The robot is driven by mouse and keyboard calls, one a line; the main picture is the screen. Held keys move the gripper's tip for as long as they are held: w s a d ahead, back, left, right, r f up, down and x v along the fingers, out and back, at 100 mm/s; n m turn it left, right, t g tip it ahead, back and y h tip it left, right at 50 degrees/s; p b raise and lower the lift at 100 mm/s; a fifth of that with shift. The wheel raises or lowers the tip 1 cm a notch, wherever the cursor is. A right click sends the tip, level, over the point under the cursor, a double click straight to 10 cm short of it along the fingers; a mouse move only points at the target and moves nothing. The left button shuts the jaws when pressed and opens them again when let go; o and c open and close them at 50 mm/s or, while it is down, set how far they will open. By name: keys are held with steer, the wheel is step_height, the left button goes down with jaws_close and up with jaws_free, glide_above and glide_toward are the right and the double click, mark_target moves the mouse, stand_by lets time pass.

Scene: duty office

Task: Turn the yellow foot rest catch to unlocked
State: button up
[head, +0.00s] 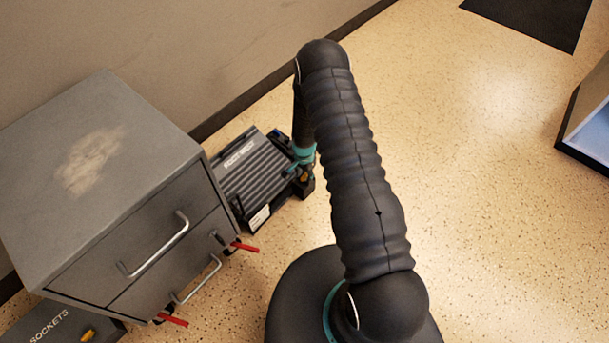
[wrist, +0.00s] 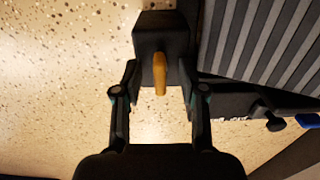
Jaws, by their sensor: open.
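The foot rest (head: 250,172) is a dark ribbed platform on the floor, beside the grey cabinet in the head view. Its grey ribs (wrist: 262,35) fill the upper right of the wrist view. The yellow catch (wrist: 160,75) is a small upright-looking lever on a black block (wrist: 162,34) at the foot rest's side. My gripper (wrist: 159,68) is open, with one finger on each side of the catch. Gaps show between the catch and both fingers. In the head view my arm partly covers the catch end of the foot rest.
The grey drawer cabinet (head: 120,170) stands close to the left, with red-ended levers (head: 245,247) sticking out. A box marked SOCKETS (head: 50,326) with another yellow part is at the lower left. A black knob (wrist: 268,116) shows on the foot rest's edge. Speckled floor (head: 480,180) is clear to the right.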

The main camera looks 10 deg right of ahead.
steer(key=shift+c, duration=0.3)
jaws_close()
steer(key=shift+f+n+b, duration=0.1)
steer(key=shift+n+b, duration=0.3)
steer(key=shift+b, duration=0.05)
steer(key=n+b, duration=0.2)
steer(key=n, duration=0.1)
steer(key=shift+f, duration=0.1)
steer(key=n+b, duration=0.3)
steer(key=n, duration=0.1)
steer(key=shift+n, duration=0.3)
steer(key=n+b, duration=0.2)
steer(key=n, duration=0.3)
steer(key=shift+b, duration=0.3)
steer(key=n+b, duration=0.1)
steer(key=n, duration=0.3)
steer(key=shift+r+n, duration=0.2)
steer(key=shift+n, duration=0.2)
